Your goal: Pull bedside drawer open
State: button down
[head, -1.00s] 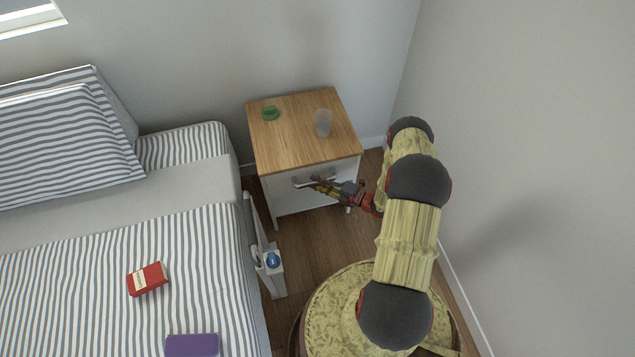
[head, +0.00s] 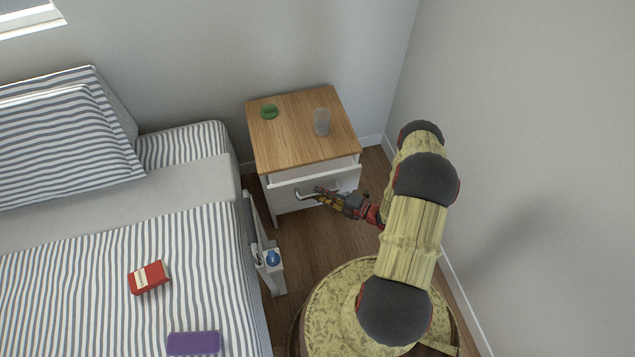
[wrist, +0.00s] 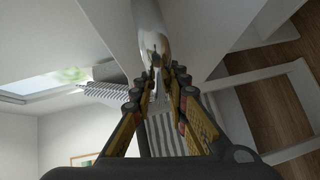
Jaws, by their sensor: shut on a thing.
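The bedside drawer (head: 284,201) is a white front in a nightstand (head: 285,149) with a wooden top. It stands out a little from the nightstand, with a narrow gap behind its upper edge. Its metal bar handle (head: 304,194) runs across the front. My gripper (head: 318,193) is shut on the handle. In the wrist view the fingers (wrist: 158,75) close around the shiny handle bar (wrist: 150,25). The part of the handle between the fingers is hidden.
A green item (head: 269,112) and a clear glass (head: 321,121) stand on the nightstand. The striped bed (head: 90,260) is to the left, with a white rail caddy (head: 272,270) at its side. A wall rises close on the right. Bare wood floor (head: 320,235) lies before the drawer.

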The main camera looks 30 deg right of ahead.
jog(key=s+a, duration=0.4)
jog(key=s, duration=0.9)
jog(key=shift+s+p, duration=0.4)
jog(key=shift+p, duration=0.05)
jog(key=c, duration=1.8)
grip_release()
jog(key=shift+o, duration=0.4)
jog(key=shift+d, duration=0.15)
jog(key=v, duration=1.2)
